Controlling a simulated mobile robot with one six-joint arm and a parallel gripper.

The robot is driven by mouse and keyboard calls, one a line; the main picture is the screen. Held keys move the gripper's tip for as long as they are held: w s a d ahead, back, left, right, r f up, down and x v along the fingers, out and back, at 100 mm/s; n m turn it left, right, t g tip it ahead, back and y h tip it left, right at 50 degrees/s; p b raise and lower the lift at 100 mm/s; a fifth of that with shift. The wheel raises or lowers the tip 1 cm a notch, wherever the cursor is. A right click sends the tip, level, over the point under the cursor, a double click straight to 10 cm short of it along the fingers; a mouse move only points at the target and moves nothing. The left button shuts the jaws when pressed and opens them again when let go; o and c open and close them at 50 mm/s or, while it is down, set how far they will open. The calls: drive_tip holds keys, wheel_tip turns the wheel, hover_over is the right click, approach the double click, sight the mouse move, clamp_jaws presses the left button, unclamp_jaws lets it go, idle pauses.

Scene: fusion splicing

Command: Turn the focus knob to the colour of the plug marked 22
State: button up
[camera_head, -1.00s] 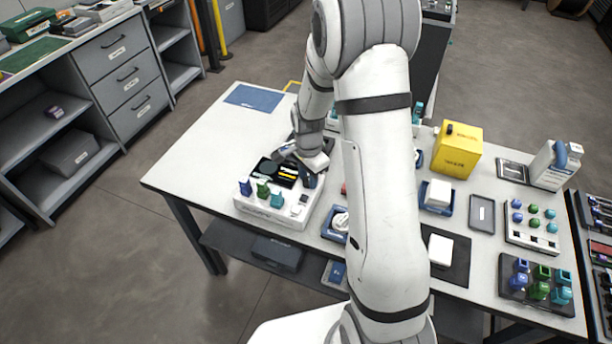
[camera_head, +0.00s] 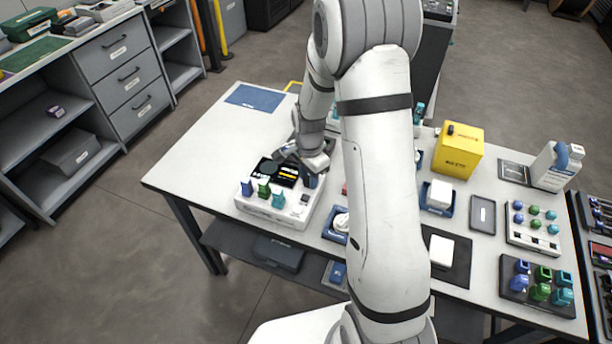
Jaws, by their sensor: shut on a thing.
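The splicer (camera_head: 278,218) is a white box with a dark top panel at the left middle of the table. Blue, green and teal plugs (camera_head: 263,190) stand in a row along its front. My gripper (camera_head: 308,174) is at the right rear of its top, pointing down, shut on a small dark blue part there that seems to be the focus knob (camera_head: 309,182). The fingers and wrist hide most of it, so its pointer and colour marks cannot be made out. The number 22 cannot be read on any plug at this size.
A white rack (camera_head: 527,237) and a dark tray (camera_head: 517,290) with blue, green and teal plugs are at the right. A blue mat (camera_head: 254,98) lies at the back left. My arm hides the table's middle.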

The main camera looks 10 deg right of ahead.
idle(0.4)
drive_tip(key=o, duration=0.7)
drive_tip(key=shift+r+b, duration=0.3)
drive_tip(key=shift+r, duration=3.6)
drive_tip(key=shift+r, duration=0.1)
